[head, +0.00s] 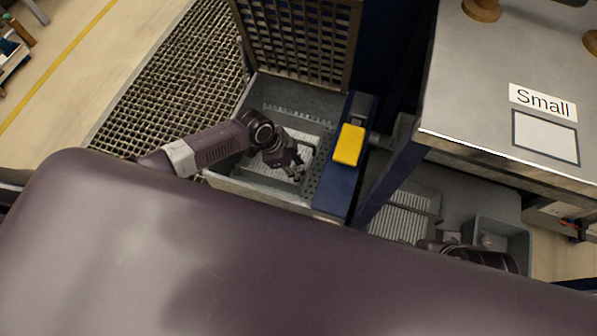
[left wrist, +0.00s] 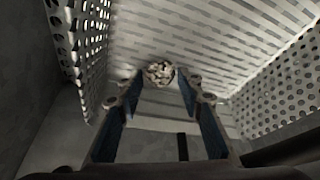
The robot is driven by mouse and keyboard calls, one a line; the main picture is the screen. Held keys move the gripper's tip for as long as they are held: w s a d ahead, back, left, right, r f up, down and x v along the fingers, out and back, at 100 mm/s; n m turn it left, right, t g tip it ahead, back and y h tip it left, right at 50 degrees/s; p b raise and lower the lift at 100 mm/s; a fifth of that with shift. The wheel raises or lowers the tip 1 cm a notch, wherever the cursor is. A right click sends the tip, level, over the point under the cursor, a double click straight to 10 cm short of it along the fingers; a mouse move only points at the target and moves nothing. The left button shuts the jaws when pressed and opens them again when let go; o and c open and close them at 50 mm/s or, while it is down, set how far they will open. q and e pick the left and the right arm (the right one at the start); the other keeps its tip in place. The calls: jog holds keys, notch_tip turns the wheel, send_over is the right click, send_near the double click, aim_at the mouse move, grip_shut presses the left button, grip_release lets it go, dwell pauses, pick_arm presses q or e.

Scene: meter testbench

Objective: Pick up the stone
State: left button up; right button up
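In the left wrist view the stone (left wrist: 158,73), small, rough and pale with dark patches, shows between and just past the fingertips of my left gripper (left wrist: 158,90). The gripper is open, with a finger on each side of the view. I cannot tell whether it touches the stone. In the head view my left gripper (head: 296,171) reaches down into a grey metal bin (head: 245,186) with perforated walls; the stone there is hidden. My right arm shows only in part at the lower right, and its gripper cannot be made out.
A blue panel with a yellow block (head: 348,145) stands along the bin's right side. A raised mesh lid (head: 298,40) is behind it. A metal table (head: 470,80) labelled "Small" is at right. Below it a grey box (head: 518,240) holds a small pale object.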

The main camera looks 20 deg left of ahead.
pick_arm(q)
jog(key=shift+f, duration=0.1)
jog(key=c, duration=0.9)
jog(key=shift+r, duration=0.3)
jog(key=a, duration=0.1)
jog(key=s+a+p, duration=0.1)
jog(key=a, duration=0.1)
jog(key=shift+s+a+r, duration=0.2)
jog(key=shift+a+r, duration=0.1)
jog(key=shift+a, duration=0.05)
notch_tip(320, 180, up, 4)
jog(key=shift+f+p, duration=0.15)
jog(key=shift+p, duration=0.8)
jog(key=shift+r+p, duration=1.4)
jog(key=shift+r, duration=3.65)
pick_arm(e)
notch_tip(320, 180, down, 10)
jog(key=g, duration=0.1)
jog(key=shift+w+a+f, duration=0.15)
jog(key=shift+w+f, duration=0.05)
jog(key=shift+w, duration=0.1)
